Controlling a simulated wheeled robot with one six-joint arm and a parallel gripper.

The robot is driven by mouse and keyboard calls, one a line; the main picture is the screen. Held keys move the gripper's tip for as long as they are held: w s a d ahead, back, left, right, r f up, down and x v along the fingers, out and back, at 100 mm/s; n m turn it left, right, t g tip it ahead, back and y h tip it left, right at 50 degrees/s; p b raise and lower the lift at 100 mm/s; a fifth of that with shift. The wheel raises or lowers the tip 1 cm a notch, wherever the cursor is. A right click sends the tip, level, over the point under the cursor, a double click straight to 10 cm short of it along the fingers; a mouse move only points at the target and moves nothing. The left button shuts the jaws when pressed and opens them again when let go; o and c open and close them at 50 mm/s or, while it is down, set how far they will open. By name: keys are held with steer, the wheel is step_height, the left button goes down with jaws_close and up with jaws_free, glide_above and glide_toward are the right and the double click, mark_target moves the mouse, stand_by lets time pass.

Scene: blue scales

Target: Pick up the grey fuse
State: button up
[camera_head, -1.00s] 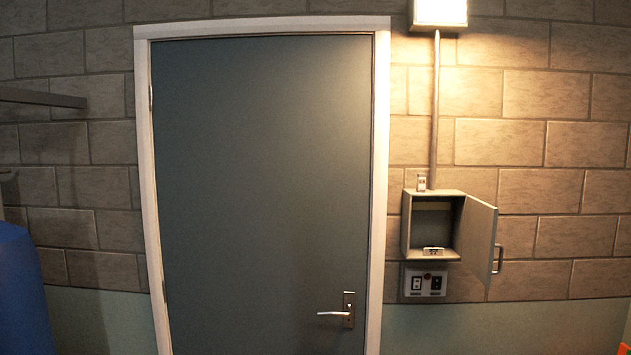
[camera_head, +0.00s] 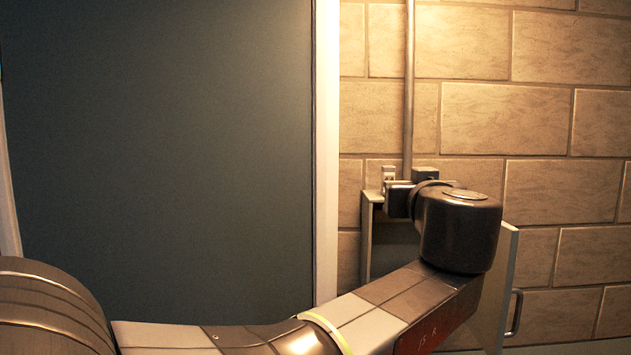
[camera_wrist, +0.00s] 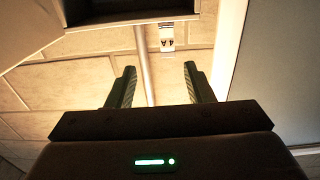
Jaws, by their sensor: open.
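A small pale grey fuse (camera_head: 388,174) with dark markings stands on top of the open wall box (camera_head: 367,240), left of the pipe. In the wrist view, which is turned over, the fuse (camera_wrist: 167,38) shows beside the box edge and the pipe. My gripper (camera_wrist: 160,68) is open and empty, its two fingers spread. The fuse appears beyond the fingertips, between their lines and nearer the right finger, apart from both. In the head view my wrist hides the fingers and most of the box's inside.
The box's door (camera_head: 508,270) hangs open to the right with a handle. A vertical pipe (camera_head: 409,90) rises from the box close to the fuse. A closed grey door (camera_head: 160,150) with a white frame (camera_head: 326,150) lies left. The brick wall (camera_head: 570,120) is behind.

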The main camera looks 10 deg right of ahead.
mark_target(390, 174)
steer(key=shift+y, duration=0.4)
steer(key=x, duration=0.8)
steer(key=shift+w+r, duration=0.2)
steer(key=shift+w, duration=0.2)
steer(key=shift+w+r, duration=0.1)
steer(key=shift+w, duration=0.4)
steer(key=x, duration=0.4)
steer(key=shift+w+a+r, duration=0.1)
steer(key=shift+w+a, duration=0.05)
steer(key=shift+w, duration=0.05)
steer(key=shift+s, duration=0.1)
steer(key=c, duration=0.3)
jaws_close()
